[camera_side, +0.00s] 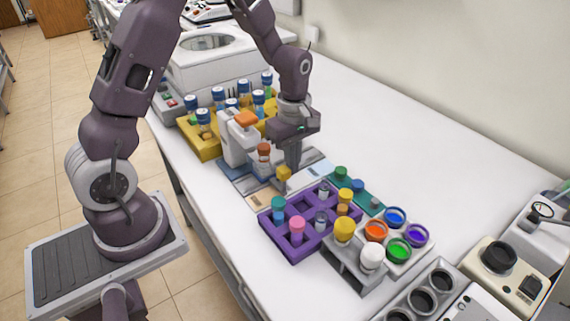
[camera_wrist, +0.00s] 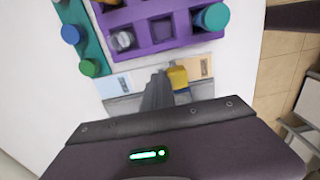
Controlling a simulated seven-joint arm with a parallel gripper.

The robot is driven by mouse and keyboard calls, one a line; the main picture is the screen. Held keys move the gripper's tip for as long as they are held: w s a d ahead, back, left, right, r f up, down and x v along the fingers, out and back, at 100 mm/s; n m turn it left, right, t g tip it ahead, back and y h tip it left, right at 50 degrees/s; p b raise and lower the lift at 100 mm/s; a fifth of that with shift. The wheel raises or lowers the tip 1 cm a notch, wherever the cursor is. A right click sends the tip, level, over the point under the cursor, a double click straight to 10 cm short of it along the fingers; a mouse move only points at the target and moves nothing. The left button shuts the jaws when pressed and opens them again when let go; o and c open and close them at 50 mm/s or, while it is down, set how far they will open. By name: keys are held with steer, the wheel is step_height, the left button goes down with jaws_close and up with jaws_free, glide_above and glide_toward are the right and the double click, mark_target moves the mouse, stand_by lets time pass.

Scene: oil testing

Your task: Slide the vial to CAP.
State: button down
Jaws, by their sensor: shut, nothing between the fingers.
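A small vial with a yellow cap (camera_side: 284,174) stands on a pale strip mat (camera_side: 262,198) with blue, grey and tan patches. My gripper (camera_side: 292,162) points down right beside it, its fingers shut and empty. In the wrist view the yellow-capped vial (camera_wrist: 178,78) is just right of my fingertips (camera_wrist: 156,88); I cannot tell whether they touch. The mat shows there with a light blue patch (camera_wrist: 117,84) and a tan patch (camera_wrist: 204,66). No CAP lettering is legible. A brown-capped vial (camera_side: 264,150) stands by a white device with an orange top (camera_side: 246,119).
A purple rack (camera_side: 288,250) with several capped vials stands close in front. A green rack (camera_side: 374,206) is beside it. A yellow rack (camera_side: 207,150) of blue-capped vials stands behind. Open cups of coloured liquid (camera_side: 396,216) are at right. The white table (camera_side: 400,140) is clear toward the wall.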

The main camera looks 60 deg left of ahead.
mark_target(279, 171)
steer(key=shift+s, duration=0.4)
steer(key=shift+s, duration=1.5)
steer(key=shift+w, duration=0.4)
steer(key=shift+r, duration=3.8)
